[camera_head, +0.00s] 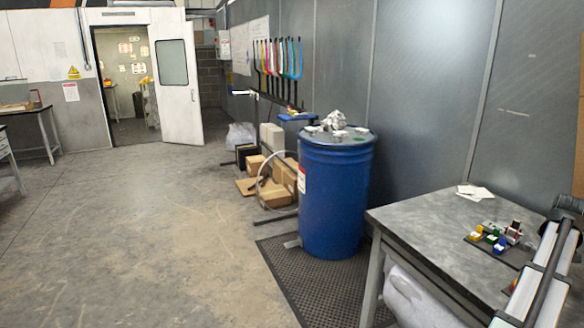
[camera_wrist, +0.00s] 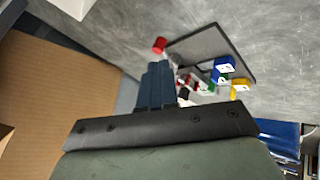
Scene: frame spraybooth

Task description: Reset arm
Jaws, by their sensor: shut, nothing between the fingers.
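My gripper (camera_wrist: 158,72) shows in the wrist view with its dark blue-grey fingers together and nothing between them. It is above the grey work table, near a dark tray (camera_wrist: 205,40) with small coloured pieces. In the picture the fingertips lie just left of the pieces; I cannot tell the height between them. My arm shows at the right edge of the head view, over the table (camera_head: 425,222); the gripper itself cannot be made out there.
Yellow, green, blue, white and red pieces (camera_head: 495,237) sit on the tray. White papers (camera_head: 474,192) lie at the table's back. A blue drum (camera_head: 335,205) stands on a black mat left of the table, with cardboard boxes (camera_head: 272,194) behind. Open floor lies left.

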